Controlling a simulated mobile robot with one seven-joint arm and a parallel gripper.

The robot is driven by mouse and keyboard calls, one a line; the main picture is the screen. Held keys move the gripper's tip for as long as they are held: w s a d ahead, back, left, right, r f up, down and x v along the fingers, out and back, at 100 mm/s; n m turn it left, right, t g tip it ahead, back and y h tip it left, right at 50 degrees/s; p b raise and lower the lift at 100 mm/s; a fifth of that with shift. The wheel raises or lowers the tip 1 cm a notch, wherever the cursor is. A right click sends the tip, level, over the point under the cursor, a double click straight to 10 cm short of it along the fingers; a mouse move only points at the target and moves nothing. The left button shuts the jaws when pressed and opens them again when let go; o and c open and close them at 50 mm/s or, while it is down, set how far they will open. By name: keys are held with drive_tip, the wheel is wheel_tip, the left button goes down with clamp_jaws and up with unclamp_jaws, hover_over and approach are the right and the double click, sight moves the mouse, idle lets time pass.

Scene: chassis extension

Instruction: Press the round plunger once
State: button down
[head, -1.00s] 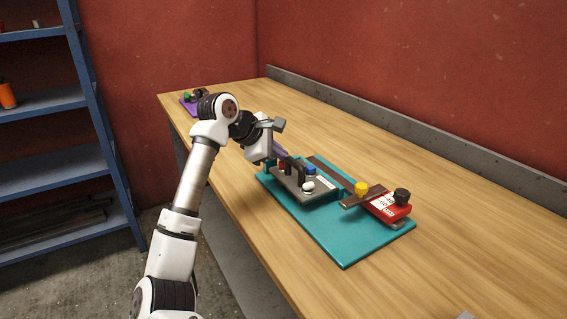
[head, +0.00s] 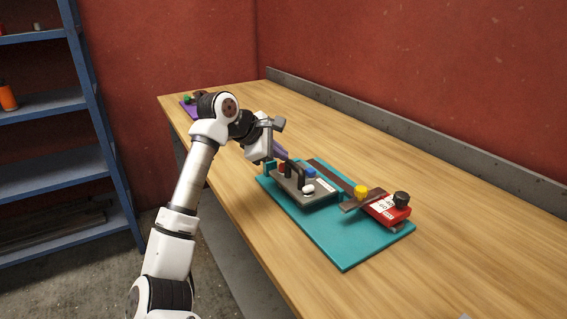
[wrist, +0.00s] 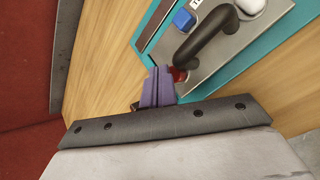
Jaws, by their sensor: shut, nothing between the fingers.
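A grey panel (head: 318,203) on a teal board carries a white round knob (head: 308,188), a blue part (head: 310,173), a red part (head: 282,168) and a black arched handle (head: 299,172). I cannot tell for sure which of these is the round plunger. My gripper (head: 281,153) is over the panel's far left end. In the wrist view its purple fingers (wrist: 158,87) are together and empty. Their tips are close beside the red part (wrist: 179,75), which is partly hidden; contact cannot be told. The white knob (wrist: 251,6) and the blue part (wrist: 184,19) are farther off.
The teal board (head: 345,245) also bears a red box (head: 388,209) with a black knob (head: 402,199) and a yellow knob (head: 361,191). A purple item (head: 188,107) lies at the table's far end. The wooden table (head: 440,190) is otherwise mostly clear. A blue shelf (head: 60,105) stands left.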

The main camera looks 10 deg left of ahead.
sight(280, 166)
drive_tip(key=shift+r, duration=0.15)
drive_tip(key=shift+r+p, duration=1.55)
drive_tip(key=shift+r, duration=1)
